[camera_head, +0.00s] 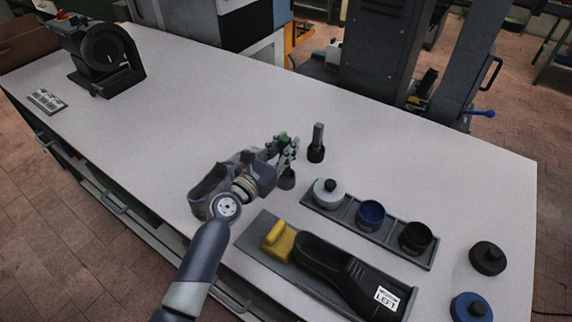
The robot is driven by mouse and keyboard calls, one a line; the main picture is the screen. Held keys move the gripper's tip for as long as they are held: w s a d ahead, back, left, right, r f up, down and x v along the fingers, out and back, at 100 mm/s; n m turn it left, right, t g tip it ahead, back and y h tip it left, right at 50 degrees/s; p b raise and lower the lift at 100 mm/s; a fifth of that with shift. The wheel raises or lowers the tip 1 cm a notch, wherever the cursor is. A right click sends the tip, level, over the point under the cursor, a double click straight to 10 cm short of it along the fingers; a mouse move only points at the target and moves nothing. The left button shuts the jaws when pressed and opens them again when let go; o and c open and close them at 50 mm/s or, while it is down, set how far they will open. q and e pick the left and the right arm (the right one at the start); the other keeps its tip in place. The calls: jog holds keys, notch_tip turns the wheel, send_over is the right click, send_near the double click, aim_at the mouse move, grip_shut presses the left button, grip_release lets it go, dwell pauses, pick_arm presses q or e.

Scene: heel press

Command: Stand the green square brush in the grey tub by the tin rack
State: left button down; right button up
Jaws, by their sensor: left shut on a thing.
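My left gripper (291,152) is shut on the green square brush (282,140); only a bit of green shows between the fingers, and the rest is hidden. The small grey tub (287,180) stands on the bench directly below the fingers, left of the tin rack (343,217). I cannot tell whether the brush's lower end is inside the tub. The rack holds a white tin (327,194), a blue tin (370,214) and a black tin (415,238). My right gripper is not in view.
A dark tub (316,154) with a grey square handle (318,132) upright in it stands behind the gripper. A tray (254,242) in front holds a yellow block (279,241) and a black shoe (340,272). Black (487,257) and blue (470,308) lids lie at right. The bench's left half is mostly clear.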

pick_arm(q)
notch_tip(320, 180, down, 4)
jog(key=shift+w+d+r+b, duration=0.15)
jog(key=shift+r+b, duration=0.1)
jog(key=shift+b, duration=0.7)
jog(key=shift+f, duration=0.3)
jog(key=shift+f+b, duration=0.15)
jog(key=shift+b, duration=0.15)
jog(key=shift+f, duration=0.1)
jog(key=c, duration=1.4)
grip_release()
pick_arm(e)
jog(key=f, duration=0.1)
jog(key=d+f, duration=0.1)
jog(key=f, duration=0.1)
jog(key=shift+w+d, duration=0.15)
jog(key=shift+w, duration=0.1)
